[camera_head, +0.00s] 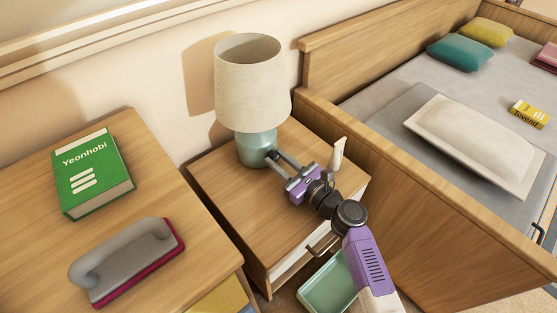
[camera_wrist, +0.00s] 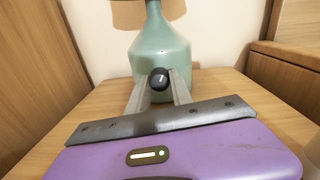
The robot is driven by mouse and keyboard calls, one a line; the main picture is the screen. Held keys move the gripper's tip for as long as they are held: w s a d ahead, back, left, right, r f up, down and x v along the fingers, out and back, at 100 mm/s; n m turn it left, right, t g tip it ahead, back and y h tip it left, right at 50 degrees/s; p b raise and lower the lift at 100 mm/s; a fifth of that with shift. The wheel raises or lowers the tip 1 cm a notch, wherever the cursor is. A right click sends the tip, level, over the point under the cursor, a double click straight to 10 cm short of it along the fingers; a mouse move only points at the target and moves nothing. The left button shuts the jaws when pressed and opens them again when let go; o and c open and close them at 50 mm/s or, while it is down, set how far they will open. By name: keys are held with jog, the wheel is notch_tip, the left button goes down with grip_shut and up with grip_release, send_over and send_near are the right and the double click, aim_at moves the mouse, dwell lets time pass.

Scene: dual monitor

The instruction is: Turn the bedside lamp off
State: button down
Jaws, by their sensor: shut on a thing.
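The bedside lamp has a cream shade (camera_head: 252,84) and a teal base (camera_head: 256,148), and stands upright on a wooden nightstand (camera_head: 222,197). In the wrist view the teal base (camera_wrist: 160,48) fills the top middle, with a round black knob (camera_wrist: 159,78) on its front. My gripper (camera_head: 272,157) reaches the lamp base from the lower right. In the wrist view my gripper (camera_wrist: 160,84) has its two fingers on either side of the black knob, shut on it. The shade is mostly out of the wrist view. I cannot tell whether the lamp is lit.
A small cream tube (camera_head: 338,155) stands on the nightstand just right of my gripper. A desk at left holds a green book (camera_head: 92,173) and a grey brush (camera_head: 127,262). A bed (camera_head: 385,100) stands at right. A teal bin (camera_head: 328,285) is on the floor in front.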

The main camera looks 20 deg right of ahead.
jog(key=shift+n+b, duration=1.15)
jog(key=shift+n, duration=1.55)
jog(key=c, duration=1.1)
grip_release()
jog(key=shift+c, duration=0.2)
jog(key=shift+p+v, duration=0.55)
jog(key=shift+v, duration=3.4)
jog(key=shift+r, duration=0.15)
